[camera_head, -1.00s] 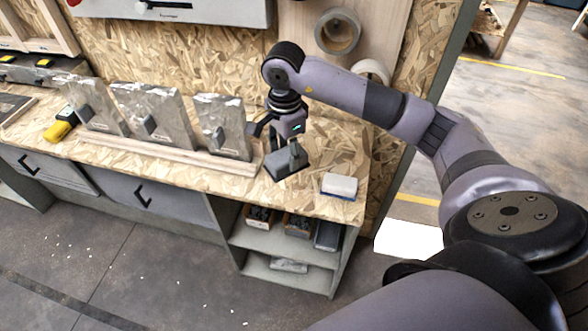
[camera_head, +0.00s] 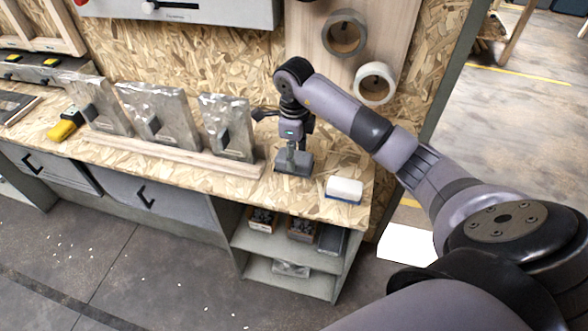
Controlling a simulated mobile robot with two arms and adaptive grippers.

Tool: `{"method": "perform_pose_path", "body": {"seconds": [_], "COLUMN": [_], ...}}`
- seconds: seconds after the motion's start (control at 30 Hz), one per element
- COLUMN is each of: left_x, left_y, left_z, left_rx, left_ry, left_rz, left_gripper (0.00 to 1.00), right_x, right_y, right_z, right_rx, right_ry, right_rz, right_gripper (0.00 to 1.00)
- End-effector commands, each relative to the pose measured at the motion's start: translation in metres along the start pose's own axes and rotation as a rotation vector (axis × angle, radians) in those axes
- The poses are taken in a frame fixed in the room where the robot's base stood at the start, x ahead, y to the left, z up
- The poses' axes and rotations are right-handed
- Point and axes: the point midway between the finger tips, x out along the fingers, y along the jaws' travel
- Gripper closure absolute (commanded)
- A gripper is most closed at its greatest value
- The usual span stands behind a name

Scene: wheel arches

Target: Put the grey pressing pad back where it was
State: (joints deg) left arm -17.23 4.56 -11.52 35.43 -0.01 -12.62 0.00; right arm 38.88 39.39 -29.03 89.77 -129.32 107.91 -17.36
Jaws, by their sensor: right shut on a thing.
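The grey pressing pad (camera_head: 294,164) is a dark grey block with an upright handle, on or just above the chipboard bench top (camera_head: 225,186), near its right end. My right gripper (camera_head: 291,147) points down over the pad and is shut on its handle. The pad looks level; I cannot tell whether it fully touches the bench. A white block with a blue base (camera_head: 344,189) lies just right of the pad. My left gripper is not in view.
Several metal plates in wrapping (camera_head: 229,127) stand in a wooden rail (camera_head: 180,156) left of the pad. A yellow tool (camera_head: 64,127) lies at far left. Tape rolls (camera_head: 374,83) hang on the back board. Open shelves with boxes (camera_head: 301,228) are under the bench.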

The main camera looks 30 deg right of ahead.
Motion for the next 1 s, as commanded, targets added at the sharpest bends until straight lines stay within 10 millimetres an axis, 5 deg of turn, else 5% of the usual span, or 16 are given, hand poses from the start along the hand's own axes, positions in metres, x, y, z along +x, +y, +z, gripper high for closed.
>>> {"method": "perform_pose_path", "body": {"seconds": [0.57,0.93,0.97,1.0], "left_x": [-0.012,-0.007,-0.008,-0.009], "left_y": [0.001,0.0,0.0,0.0], "left_z": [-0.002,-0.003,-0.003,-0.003], "left_rx": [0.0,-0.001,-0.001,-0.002], "left_ry": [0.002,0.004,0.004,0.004], "left_rz": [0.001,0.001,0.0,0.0], "left_gripper": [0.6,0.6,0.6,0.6], "right_x": [0.067,0.073,0.071,0.071], "right_y": [0.001,0.0,0.0,0.0], "right_z": [0.0,0.0,0.001,0.001], "right_rx": [-0.001,-0.002,-0.002,-0.002], "right_ry": [0.0,-0.001,-0.001,-0.001], "right_rz": [0.001,-0.002,-0.002,-0.002], "right_gripper": [0.82,0.82,0.54,0.51]}}
